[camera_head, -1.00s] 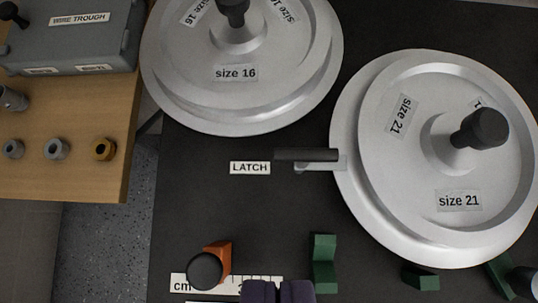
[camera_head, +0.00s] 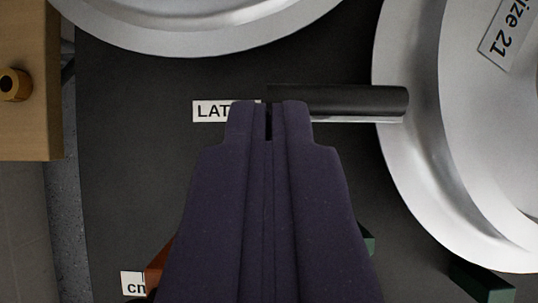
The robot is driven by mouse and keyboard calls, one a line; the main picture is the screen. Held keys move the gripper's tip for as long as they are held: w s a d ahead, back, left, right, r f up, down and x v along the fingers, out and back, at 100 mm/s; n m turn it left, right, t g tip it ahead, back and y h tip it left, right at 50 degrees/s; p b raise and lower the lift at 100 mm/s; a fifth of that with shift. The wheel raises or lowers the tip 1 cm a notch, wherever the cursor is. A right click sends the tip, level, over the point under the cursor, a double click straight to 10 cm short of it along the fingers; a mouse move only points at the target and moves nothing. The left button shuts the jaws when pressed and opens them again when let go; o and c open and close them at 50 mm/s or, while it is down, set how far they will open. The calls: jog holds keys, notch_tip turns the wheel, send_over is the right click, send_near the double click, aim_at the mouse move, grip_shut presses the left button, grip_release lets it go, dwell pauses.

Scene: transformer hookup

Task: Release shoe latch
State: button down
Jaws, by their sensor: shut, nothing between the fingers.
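The latch is a dark bar (camera_head: 362,101) with a pale strip along its lower side. It lies level, its right end overlapping the rim of the size 21 disc (camera_head: 412,165). My gripper (camera_head: 268,104) is shut and empty, its purple fingers pointing up the picture. The fingertips are at the left end of the latch bar and hide part of it. I cannot tell whether they touch it. The white LATCH label (camera_head: 209,111) is partly covered by the left finger.
The size 16 disc (camera_head: 200,38) fills the top. A wooden table edge (camera_head: 40,130) with a brass ring (camera_head: 14,85) is at the left. An orange block (camera_head: 158,265) and green blocks (camera_head: 482,280) lie below.

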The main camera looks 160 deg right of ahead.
jog(key=shift+w+a+f, duration=0.1)
jog(key=shift+w+f, duration=0.25)
jog(key=shift+f, duration=0.15)
